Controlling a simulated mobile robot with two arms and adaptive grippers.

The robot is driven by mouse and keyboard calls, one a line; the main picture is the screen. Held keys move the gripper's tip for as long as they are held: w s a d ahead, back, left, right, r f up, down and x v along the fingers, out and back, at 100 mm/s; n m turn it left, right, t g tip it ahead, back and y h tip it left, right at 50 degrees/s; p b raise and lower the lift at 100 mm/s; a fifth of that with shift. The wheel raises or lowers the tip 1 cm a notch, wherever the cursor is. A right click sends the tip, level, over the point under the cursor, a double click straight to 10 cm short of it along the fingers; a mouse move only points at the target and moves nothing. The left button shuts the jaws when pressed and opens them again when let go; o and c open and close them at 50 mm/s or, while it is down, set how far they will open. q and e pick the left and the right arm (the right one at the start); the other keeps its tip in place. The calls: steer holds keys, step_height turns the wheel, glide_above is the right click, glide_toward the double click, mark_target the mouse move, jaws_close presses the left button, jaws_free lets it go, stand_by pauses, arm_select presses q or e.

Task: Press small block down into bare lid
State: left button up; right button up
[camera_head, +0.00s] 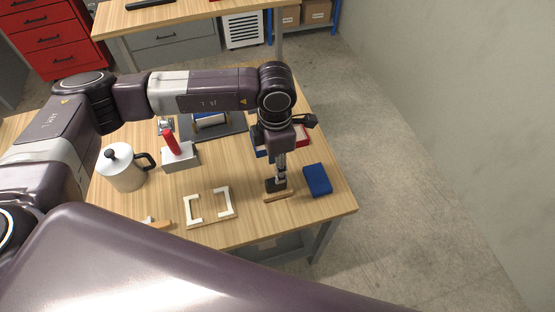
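My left gripper (277,184) points straight down over the right part of the wooden table. A dark shape at its tip could be its finger pads or a small dark block; it is too small to tell, and so is how far the fingers are apart. A tan, flat piece (278,197) lies just in front of the tip, possibly the bare lid, partly covered by it. I cannot tell whether they touch. A blue box (317,180) lies just right of the gripper. I cannot pick out the small block for certain. My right gripper is not in view.
A wooden board with white corner brackets (210,208) lies left of the gripper. Behind it stand a grey block with a red handle (172,144) and a metal pot (122,168). Red and blue items (302,136) lie behind the gripper. The table's right edge is near the blue box.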

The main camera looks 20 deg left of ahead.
arm_select(q)
steer(key=shift+a+f, duration=0.1)
steer(key=shift+a, duration=0.15)
steer(key=shift+f+b, duration=0.35)
steer(key=shift+f, duration=0.15)
step_height(320, 180, down, 7)
steer(key=b, duration=0.5)
steer(key=shift+d, duration=0.1)
steer(key=shift+f+b, duration=0.35)
steer(key=shift+b, duration=0.05)
steer(key=shift+r, duration=0.1)
jaws_close()
steer(key=shift+r+p, duration=2.25)
steer(key=shift+r, duration=2.75)
